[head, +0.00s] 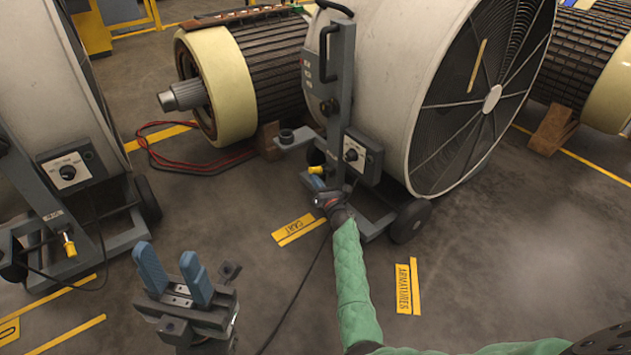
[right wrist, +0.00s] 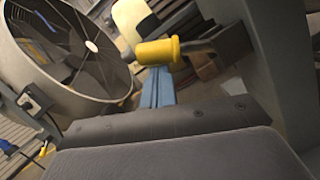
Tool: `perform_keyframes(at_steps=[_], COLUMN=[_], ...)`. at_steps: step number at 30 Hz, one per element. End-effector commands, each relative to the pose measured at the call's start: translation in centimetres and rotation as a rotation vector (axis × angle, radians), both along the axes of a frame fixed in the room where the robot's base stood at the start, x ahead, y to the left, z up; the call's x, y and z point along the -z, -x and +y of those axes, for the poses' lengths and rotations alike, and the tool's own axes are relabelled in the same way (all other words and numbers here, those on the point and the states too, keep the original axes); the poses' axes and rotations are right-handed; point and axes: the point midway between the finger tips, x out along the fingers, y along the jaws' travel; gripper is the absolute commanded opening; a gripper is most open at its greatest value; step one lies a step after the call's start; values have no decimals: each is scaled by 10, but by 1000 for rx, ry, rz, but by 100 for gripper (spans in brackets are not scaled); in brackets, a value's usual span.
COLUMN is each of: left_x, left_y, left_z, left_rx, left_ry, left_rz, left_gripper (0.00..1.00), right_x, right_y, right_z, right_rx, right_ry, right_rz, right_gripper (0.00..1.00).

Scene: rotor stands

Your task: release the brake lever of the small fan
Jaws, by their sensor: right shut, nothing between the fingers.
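The middle fan (head: 400,80) is a pale drum with a dark grille on a grey wheeled cart. Its brake lever has a yellow grip (head: 316,170), low on the cart post; the yellow grip also shows large in the right wrist view (right wrist: 158,51). My right gripper (head: 316,182) is shut and empty, its blue fingers (right wrist: 158,88) right at the yellow grip; I cannot tell whether they touch. My left gripper (head: 170,258) is open and empty over the floor. Another fan (head: 45,90), cut off at left, has its own yellow-gripped lever (head: 68,244).
A control box (head: 363,155) and a wheel (head: 410,221) sit close beside my right gripper. A large rotor (head: 225,85) lies behind, with red cables (head: 185,160) on the floor. A dark cable crosses the floor.

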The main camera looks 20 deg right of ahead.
Motion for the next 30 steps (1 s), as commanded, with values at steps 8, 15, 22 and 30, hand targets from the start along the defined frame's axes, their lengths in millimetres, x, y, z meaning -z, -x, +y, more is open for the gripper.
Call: perform_keyframes(at_steps=[8, 15, 22, 30], left_x=[0, -2, -13, -23], left_y=[0, 0, 0, 1], left_z=[0, 0, 3, 5], left_rx=[-1, 1, 8, 12], left_ry=[2, 2, 15, 35], left_rz=[1, 2, 0, -9], left_gripper=[36, 36, 36, 36], right_x=[0, 1, 7, 15], right_y=[0, 5, 36, 67], right_z=[0, -1, -9, -17], right_rx=[0, 1, 1, 1], right_ry=[0, 0, -1, 0], right_rz=[0, 1, 2, 1], right_gripper=[0, 0, 0, 0])
